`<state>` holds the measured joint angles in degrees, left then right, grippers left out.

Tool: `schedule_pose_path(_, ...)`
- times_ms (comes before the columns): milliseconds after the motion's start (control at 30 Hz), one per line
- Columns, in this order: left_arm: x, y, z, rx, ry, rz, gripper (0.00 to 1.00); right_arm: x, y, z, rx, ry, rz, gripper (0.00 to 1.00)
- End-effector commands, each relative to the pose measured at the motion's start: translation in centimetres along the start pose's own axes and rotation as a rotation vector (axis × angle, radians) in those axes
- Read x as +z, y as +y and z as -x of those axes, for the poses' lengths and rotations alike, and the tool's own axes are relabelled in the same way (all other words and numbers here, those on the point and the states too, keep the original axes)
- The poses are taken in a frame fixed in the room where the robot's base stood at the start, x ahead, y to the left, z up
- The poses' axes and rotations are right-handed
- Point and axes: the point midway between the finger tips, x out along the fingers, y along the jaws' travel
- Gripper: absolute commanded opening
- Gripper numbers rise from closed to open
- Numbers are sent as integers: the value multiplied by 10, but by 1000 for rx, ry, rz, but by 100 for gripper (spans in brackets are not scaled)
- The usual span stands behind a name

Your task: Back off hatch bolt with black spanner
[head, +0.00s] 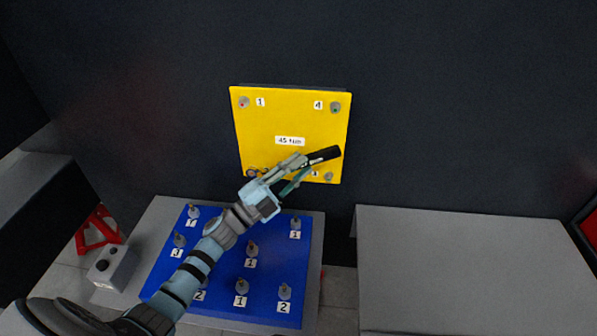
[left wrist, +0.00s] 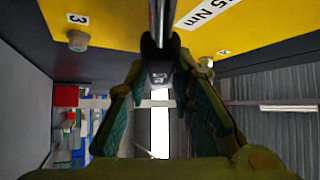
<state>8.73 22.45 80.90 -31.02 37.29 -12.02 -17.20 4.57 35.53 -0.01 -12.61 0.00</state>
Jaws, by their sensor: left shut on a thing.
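The yellow hatch (head: 262,128) is upright on the dark wall, with numbered bolts near its corners. Bolt 1 (head: 243,102) is top left, bolt 4 (head: 336,107) top right and bolt 3 (head: 328,176) bottom right. Bolt 3 also shows in the left wrist view (left wrist: 76,39). A bolt (head: 252,172) at bottom left is partly hidden behind my arm. My left gripper (head: 308,168) is in front of the hatch's lower part, shut on the black spanner (head: 326,154). The spanner runs up out of the left wrist view (left wrist: 160,60). I cannot tell whether it touches a bolt. My right gripper is out of view.
A blue panel (head: 268,275) with several labelled grey pegs lies below the hatch, partly under my left arm. A grey box with dark buttons (head: 112,267) and a red stand (head: 98,230) are at left. A bare grey surface (head: 465,270) is at right.

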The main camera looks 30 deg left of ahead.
Motion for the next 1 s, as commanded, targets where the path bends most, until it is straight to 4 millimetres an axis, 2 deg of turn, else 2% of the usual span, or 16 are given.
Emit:
schedule_pose_path(133,1,-8,1,-57,4,41,0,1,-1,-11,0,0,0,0)
schedule_pose_path(400,2,-26,2,-149,2,117,0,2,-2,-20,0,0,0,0)
schedule_pose_path(767,2,-29,2,-160,2,127,0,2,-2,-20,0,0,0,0)
schedule_pose_path(1000,6,-41,6,-238,2,191,0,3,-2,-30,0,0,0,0)
